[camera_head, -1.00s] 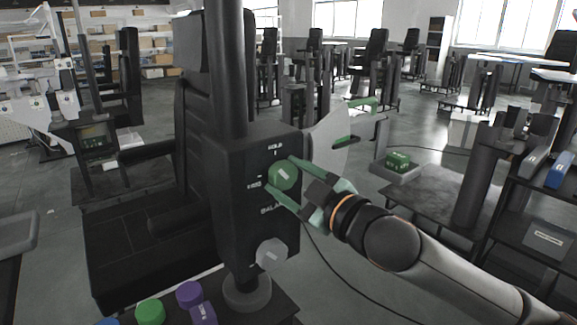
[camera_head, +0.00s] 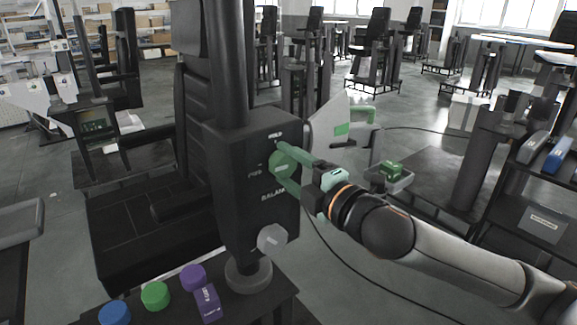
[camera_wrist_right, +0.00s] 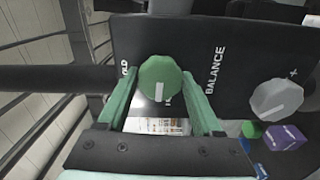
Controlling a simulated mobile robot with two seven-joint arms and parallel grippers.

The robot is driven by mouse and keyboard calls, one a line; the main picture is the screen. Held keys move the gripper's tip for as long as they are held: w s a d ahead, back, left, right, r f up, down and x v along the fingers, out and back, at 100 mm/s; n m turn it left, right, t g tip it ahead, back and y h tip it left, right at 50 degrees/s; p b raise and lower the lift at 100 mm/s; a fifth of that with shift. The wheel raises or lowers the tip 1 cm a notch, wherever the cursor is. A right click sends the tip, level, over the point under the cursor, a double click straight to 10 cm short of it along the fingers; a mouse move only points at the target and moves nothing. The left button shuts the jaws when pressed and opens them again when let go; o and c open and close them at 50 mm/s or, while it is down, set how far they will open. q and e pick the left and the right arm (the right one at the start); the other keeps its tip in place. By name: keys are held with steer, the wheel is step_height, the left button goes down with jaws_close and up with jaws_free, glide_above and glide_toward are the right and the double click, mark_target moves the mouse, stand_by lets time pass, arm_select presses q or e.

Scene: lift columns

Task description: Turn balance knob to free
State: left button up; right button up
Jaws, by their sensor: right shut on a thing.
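The green balance knob (camera_head: 280,165) sits on the dark column's front panel (camera_head: 262,215), between the HOLD lettering above and the BALANCE lettering below. A FREE label is to its left, small and partly unclear. In the right wrist view the knob (camera_wrist_right: 160,78) carries a white pointer line, which runs down the picture toward the partly hidden label under it. My right gripper (camera_head: 282,164) is shut on the knob, with one green finger on each side; the fingers also show in the right wrist view (camera_wrist_right: 160,98). My left gripper is out of view.
A grey knob (camera_head: 271,238) sits lower on the panel. Blue (camera_head: 115,313), green (camera_head: 155,295) and purple (camera_head: 193,277) caps and a purple block (camera_head: 208,303) lie on the shelf below. A green block (camera_head: 391,171) sits in a grey tray at right.

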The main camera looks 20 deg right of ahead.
steer(key=shift+n, duration=0.5)
steer(key=o, duration=1.4)
steer(key=shift+c, duration=0.2)
